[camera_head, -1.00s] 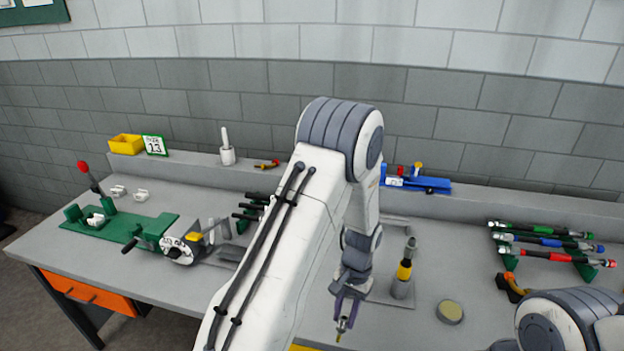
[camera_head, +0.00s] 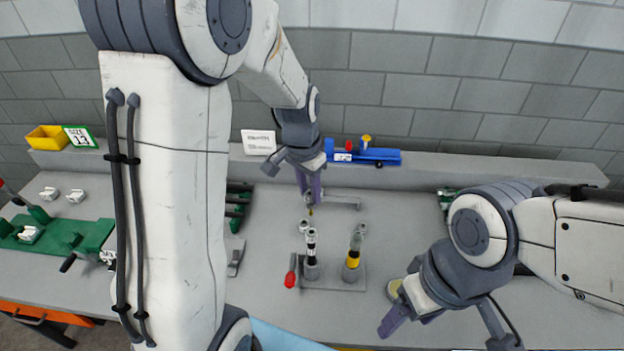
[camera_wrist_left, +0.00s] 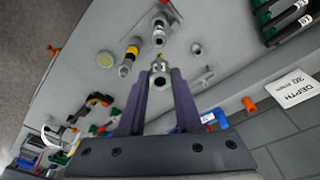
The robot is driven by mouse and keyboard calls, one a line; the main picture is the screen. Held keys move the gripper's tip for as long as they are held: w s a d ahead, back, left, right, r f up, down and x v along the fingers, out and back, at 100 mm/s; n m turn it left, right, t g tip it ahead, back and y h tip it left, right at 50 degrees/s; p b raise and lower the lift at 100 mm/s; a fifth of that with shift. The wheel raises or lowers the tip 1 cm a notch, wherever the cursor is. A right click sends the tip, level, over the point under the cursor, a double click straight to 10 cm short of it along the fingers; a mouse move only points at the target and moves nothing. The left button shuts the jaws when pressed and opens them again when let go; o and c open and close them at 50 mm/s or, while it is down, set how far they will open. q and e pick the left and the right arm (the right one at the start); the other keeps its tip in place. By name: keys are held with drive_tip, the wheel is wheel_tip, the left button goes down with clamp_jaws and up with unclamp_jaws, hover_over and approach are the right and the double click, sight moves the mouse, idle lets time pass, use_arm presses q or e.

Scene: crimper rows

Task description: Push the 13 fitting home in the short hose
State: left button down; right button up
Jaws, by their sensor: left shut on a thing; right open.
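My left gripper (camera_head: 310,192) is shut on a small silver fitting (camera_head: 309,206), held above the bench just behind the two-post stand (camera_head: 340,284). In the left wrist view the fitting (camera_wrist_left: 160,75) sits between the fingertips, its round open end showing. An upright black hose with white bands (camera_head: 311,250) stands in the left post, in front of the held fitting and apart from it. A second upright hose with a yellow band (camera_head: 353,258) and a silver top stands to its right. Which is the short hose is not clear. My right gripper (camera_head: 446,328) is open and empty at the lower right.
A red-handled lever (camera_head: 290,276) is beside the left post. A blue tool (camera_head: 365,157) and a white sign (camera_head: 258,142) are at the back ledge. Green fixtures (camera_head: 85,235) stand at left.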

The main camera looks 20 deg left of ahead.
sight(309, 195)
use_arm(q)
drive_tip(key=shift+d, duration=0.1)
drive_tip(key=shift+f, duration=0.1)
wheel_tip(309, 195, down, 3)
drive_tip(key=b, duration=0.2)
drive_tip(key=shift+f+b, duration=0.15)
drive_tip(key=shift+b, duration=0.2)
drive_tip(key=shift+f+b, duration=0.9)
drive_tip(key=shift+f, duration=0.3)
idle(0.7)
drive_tip(key=shift+f+b, duration=1.5)
drive_tip(key=shift+f, duration=0.75)
drive_tip(key=c, duration=0.5)
unclamp_jaws()
